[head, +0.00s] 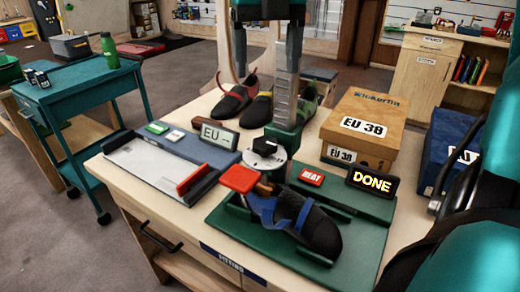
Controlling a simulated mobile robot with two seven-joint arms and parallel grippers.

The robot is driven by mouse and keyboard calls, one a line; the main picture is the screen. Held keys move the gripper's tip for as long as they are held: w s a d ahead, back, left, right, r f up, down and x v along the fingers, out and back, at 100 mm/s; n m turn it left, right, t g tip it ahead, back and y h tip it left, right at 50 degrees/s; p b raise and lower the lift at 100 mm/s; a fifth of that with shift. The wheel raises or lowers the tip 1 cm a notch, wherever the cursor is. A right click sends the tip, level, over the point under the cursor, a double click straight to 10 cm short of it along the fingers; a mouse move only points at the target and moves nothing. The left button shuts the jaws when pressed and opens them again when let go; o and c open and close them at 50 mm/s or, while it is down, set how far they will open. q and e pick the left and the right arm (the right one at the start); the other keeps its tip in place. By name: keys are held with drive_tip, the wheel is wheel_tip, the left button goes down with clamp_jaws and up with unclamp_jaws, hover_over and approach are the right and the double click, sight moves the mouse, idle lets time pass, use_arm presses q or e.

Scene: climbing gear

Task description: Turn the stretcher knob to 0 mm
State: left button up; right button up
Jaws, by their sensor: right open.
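The stretcher knob (265,146) is a black knob on a pale round dial (264,159) at the middle of the bench. The dial marks and the knob's setting are too small to read. My right gripper (266,73) points down from the top of the head view, its two fingers open and empty. It is above the knob and apart from it. A dark climbing shoe with blue straps (318,230) sits on the green stretcher base (358,262), beside a red pad (239,179). My left gripper is not in view.
A graduated metal column (284,103) stands just behind the knob. A red HEAT button (311,176) and a lit DONE sign (373,181) are to the right. The EU display (219,135) is left, the EU 38 box (365,127) behind right. Several shoes stand behind.

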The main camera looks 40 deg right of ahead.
sight(265, 142)
use_arm(q)
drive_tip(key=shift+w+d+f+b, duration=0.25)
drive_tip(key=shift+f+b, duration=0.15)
drive_tip(key=shift+b, duration=0.15)
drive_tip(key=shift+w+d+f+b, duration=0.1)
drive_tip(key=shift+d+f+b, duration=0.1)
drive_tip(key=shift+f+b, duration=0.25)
use_arm(e)
wheel_tip(265, 142, down, 14)
drive_tip(key=shift+w+f, duration=0.1)
drive_tip(key=shift+f, duration=0.15)
drive_tip(key=c, duration=1)
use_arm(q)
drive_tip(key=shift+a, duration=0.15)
